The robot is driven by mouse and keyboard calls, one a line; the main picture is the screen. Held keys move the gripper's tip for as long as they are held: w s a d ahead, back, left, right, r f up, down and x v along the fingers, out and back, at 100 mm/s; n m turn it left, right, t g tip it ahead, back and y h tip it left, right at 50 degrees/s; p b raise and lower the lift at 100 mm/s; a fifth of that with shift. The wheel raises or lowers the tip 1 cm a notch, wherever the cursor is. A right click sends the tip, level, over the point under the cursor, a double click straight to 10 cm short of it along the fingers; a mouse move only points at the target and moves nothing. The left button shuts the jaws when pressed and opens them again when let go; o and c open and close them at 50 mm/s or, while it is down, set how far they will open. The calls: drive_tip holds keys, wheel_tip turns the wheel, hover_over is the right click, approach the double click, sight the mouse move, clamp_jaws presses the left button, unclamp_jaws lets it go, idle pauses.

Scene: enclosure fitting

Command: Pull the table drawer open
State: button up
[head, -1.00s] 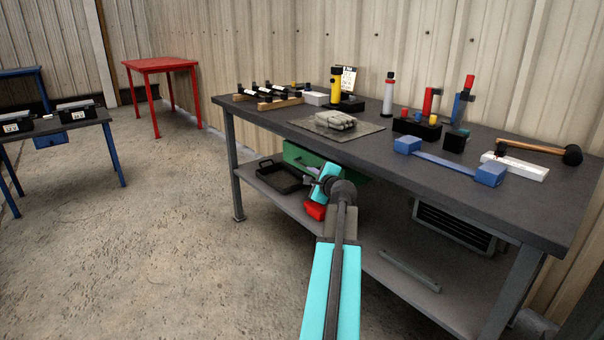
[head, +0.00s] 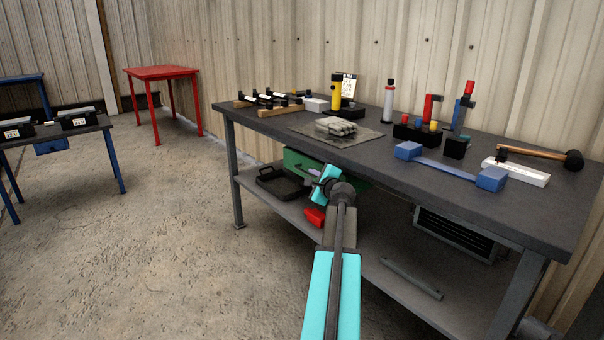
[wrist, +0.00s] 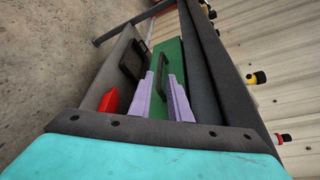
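The green drawer (head: 296,159) hangs under the left part of the grey workbench top (head: 400,175) and looks shut. Its green front (wrist: 172,58) fills the middle of the wrist view, with a dark bar handle (wrist: 163,72) on it. My gripper (wrist: 161,78) points at the front with its two lilac fingers apart. The handle shows in the gap between the fingers. I cannot tell how far the tips are from it. In the head view my gripper (head: 315,173) is in front of the drawer, and my wrist hides part of the front and the handle.
The lower shelf (head: 360,250) holds a black tray (head: 284,186), a red object (head: 314,217) and a grey bar (head: 411,278). A dark vented box (head: 455,235) is under the bench's right half. Tools crowd the top.

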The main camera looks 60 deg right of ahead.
sight(304, 172)
drive_tip(key=shift+b+x, duration=1.15)
drive_tip(key=shift+x, duration=4.35)
drive_tip(key=shift+a, duration=0.1)
clamp_jaws()
